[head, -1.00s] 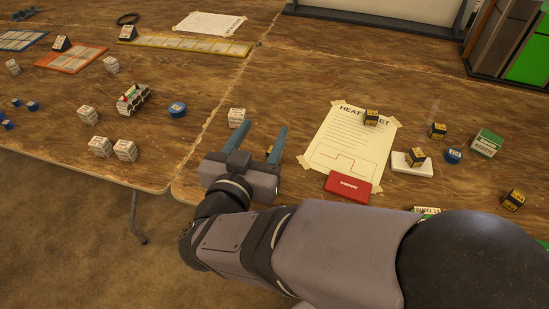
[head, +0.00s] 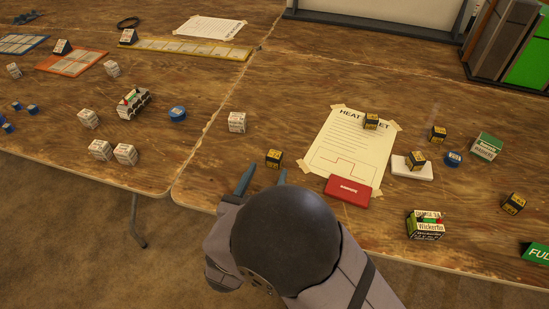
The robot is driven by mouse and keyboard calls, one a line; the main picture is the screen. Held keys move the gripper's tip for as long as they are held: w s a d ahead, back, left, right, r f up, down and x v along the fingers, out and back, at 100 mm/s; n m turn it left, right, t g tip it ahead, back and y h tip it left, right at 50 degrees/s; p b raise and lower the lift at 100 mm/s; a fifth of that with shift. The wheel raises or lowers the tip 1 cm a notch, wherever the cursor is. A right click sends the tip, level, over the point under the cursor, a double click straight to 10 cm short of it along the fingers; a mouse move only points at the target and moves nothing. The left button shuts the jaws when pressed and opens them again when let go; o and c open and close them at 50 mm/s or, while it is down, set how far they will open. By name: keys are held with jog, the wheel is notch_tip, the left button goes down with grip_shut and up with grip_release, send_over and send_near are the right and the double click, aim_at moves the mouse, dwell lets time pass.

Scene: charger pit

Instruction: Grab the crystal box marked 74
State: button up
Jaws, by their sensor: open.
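My gripper (head: 266,174) is open and empty, its two blue fingers pointing away over the near edge of the right table. A small black-and-yellow box (head: 274,158) sits just beyond the fingertips, apart from them. Similar boxes stand on the heat sheet (head: 371,120), on a white block (head: 417,159), beside the sheet (head: 438,133) and at the right (head: 513,203). Small white boxes stand at the table seam (head: 237,122) and on the left table (head: 101,150). The numbers are too small to read, so I cannot tell which box is marked 74.
A red box (head: 349,190) lies on the taped heat sheet (head: 338,153). A green-and-white carton (head: 426,225) and a green block (head: 538,252) are near the front edge. A blue round tin (head: 177,113) is left of the seam.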

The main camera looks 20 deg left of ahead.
aim_at(273, 161)
jog(key=shift+w+f, duration=0.2)
jog(key=shift+w, duration=1.25)
jog(key=shift+w+f, duration=0.2)
jog(key=shift+w, duration=1.2)
jog(key=c, duration=1.1)
